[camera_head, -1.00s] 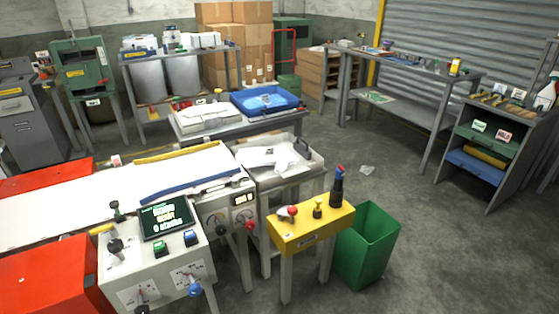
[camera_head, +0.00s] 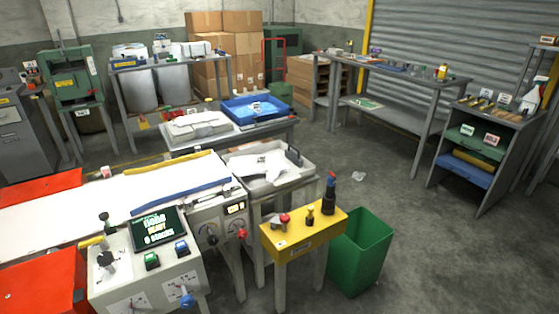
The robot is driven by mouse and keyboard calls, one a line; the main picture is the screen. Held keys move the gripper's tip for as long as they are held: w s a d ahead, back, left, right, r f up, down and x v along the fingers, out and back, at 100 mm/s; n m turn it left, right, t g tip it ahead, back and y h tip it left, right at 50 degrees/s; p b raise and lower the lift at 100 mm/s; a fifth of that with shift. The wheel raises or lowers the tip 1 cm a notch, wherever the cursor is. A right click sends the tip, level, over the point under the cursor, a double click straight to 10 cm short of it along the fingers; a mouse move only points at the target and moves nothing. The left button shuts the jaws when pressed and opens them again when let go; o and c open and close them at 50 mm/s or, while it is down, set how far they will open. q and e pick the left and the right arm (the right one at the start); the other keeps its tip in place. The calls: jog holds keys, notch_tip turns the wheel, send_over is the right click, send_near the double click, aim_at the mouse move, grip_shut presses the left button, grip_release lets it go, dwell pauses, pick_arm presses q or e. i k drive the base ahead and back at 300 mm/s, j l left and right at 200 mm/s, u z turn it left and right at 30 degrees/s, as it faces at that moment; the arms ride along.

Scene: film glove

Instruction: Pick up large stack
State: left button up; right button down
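A grey tray (camera_head: 297,176) at the end of the machine holds flat white sheets (camera_head: 262,165); I cannot tell if they are a stack. A second pale stack of sheets (camera_head: 199,123) lies on the grey table behind, beside a blue tray (camera_head: 258,117). The machine's white film bed (camera_head: 110,200) runs in from the left, with a control panel and a dark screen (camera_head: 156,228) at its front. Neither of my grippers is in view.
A yellow stand (camera_head: 303,233) with knobs and a dark bottle is in front of the tray, and a green bin (camera_head: 360,252) stands right of it. A workbench (camera_head: 392,72) and a shelf unit (camera_head: 486,150) stand at the right.

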aim_at(271, 165)
jog(key=i+l+z, duration=0.1)
jog(key=l, duration=0.15)
jog(key=i+l+z, duration=0.4)
jog(key=l+z, duration=0.2)
jog(key=i+l+z, duration=0.7)
jog(key=z, duration=0.25)
jog(key=i+l+z, duration=0.25)
jog(key=i+z, duration=0.2)
jog(key=i+l+u, duration=0.1)
jog(key=i, duration=0.55)
jog(key=i+l+u, duration=0.1)
jog(key=i, duration=0.6)
jog(key=i+u, duration=0.45)
jog(key=i, duration=0.15)
jog(key=i+u, duration=1.2)
jog(key=i+l+u, duration=0.2)
jog(key=i+u, duration=0.15)
jog(key=i+j+u, duration=0.1)
jog(key=i+u, duration=0.55)
jog(key=u, duration=0.2)
jog(key=i+u, duration=0.4)
jog(key=k+l, duration=0.05)
